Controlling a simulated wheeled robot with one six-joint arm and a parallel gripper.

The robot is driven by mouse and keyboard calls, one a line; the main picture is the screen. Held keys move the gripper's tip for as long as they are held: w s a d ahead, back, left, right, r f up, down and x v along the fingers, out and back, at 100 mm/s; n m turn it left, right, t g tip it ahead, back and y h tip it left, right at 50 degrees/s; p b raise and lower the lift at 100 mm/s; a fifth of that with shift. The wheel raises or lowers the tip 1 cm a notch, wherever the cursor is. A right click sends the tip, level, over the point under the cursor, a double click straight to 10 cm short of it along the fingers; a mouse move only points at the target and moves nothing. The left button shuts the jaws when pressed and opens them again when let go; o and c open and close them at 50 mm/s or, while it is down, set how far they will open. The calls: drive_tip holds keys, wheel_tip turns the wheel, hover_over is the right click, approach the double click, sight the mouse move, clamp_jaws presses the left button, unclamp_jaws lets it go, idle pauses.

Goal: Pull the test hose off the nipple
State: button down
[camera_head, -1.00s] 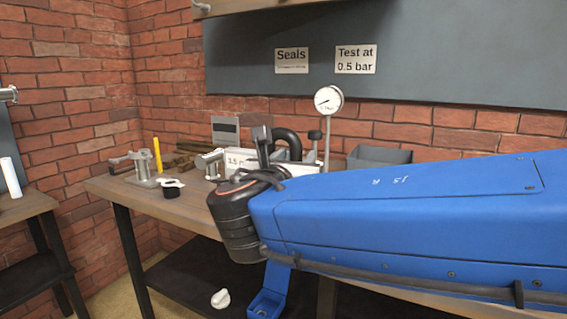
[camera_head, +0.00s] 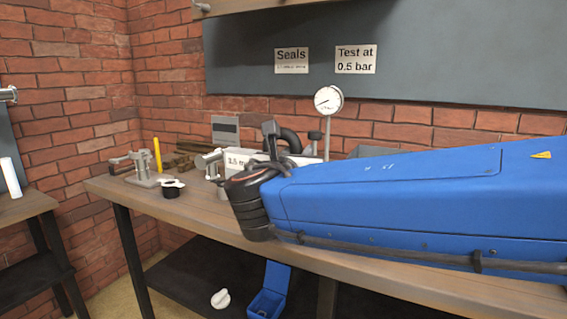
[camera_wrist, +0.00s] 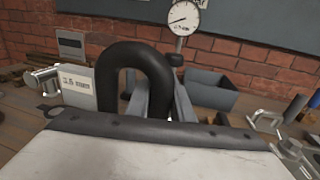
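The black hose (camera_wrist: 136,50) arches as a thick upside-down U in the wrist view. It also shows behind my wrist in the head view (camera_head: 293,138). My gripper (camera_wrist: 160,98) has its two grey fingers on either side of the hose's right leg, near its lower part. Whether the fingers touch the hose or stand apart from it is unclear. The hose's lower ends and the nipple are hidden behind the dark front edge of my gripper. In the head view my wrist hides the contact.
A pressure gauge (camera_head: 328,100) stands on a post close behind the hose. A pale labelled block (camera_wrist: 80,88) sits left of it, and a grey open bin (camera_wrist: 212,96) sits to its right. Small metal fittings (camera_head: 143,170) stand on the bench (camera_head: 195,217) at left.

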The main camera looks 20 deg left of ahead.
drive_tip(key=shift+r, duration=0.75)
idle(0.7)
wheel_tip(320, 180, up, 11)
drive_tip(key=shift+f, duration=0.15)
idle(2.1)
